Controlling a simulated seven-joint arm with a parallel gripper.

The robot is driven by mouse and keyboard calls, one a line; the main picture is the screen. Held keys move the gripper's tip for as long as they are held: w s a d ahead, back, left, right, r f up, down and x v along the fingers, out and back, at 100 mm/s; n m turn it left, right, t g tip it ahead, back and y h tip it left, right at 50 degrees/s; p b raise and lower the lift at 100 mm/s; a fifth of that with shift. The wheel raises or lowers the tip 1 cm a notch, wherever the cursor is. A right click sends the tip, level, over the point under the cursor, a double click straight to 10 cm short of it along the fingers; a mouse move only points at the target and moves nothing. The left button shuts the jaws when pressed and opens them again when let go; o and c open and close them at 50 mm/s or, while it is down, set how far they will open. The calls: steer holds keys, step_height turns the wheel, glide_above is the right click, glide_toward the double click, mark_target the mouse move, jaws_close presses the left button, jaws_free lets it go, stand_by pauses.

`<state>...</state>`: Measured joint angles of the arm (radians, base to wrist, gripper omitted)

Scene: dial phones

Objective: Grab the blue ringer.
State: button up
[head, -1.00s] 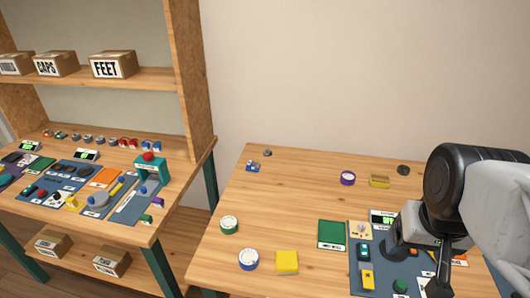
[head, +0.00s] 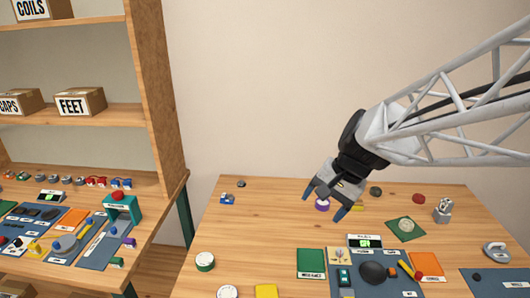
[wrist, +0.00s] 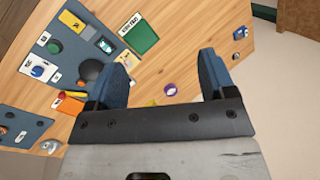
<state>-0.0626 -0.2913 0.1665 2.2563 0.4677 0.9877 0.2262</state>
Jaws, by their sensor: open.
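A small blue piece with pale parts on top, which looks like the blue ringer (head: 227,198), sits at the back left of the work table. It also shows in the wrist view (wrist: 240,33), right of my fingers. My gripper (head: 324,203) is open and empty, in the air over the back middle of the table. The blue ringer is well to its left in the head view. A purple round part (head: 322,205) shows between my fingers in the head view, and it also shows in the wrist view (wrist: 171,89).
A small dark part (head: 241,184) lies behind the blue ringer. More red and blue parts (head: 121,183) line the left table's back.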

steer(key=w+a+f+m+y, duration=0.25)
steer(key=w+a+f, duration=0.3)
steer(key=w, duration=0.45)
steer(key=w+a+f+m+g+y, duration=0.1)
steer(key=w+a+f+m+y, duration=0.1)
steer(key=w+a+f+m, duration=0.45)
steer(key=w+a+f+m+y, duration=0.15)
steer(key=w+a+f, duration=0.4)
steer(key=w, duration=0.75)
steer(key=m+t+y, duration=0.1)
steer(key=m+y, duration=0.2)
glide_toward(227, 196)
steer(key=shift+a, duration=1.15)
steer(key=shift+w+a+f+m, duration=0.15)
steer(key=shift+a+f+m, duration=0.05)
steer(key=shift+f+m, duration=0.1)
steer(key=shift+x, duration=1.25)
steer(key=shift+f, duration=0.1)
steer(key=shift+x, duration=2.6)
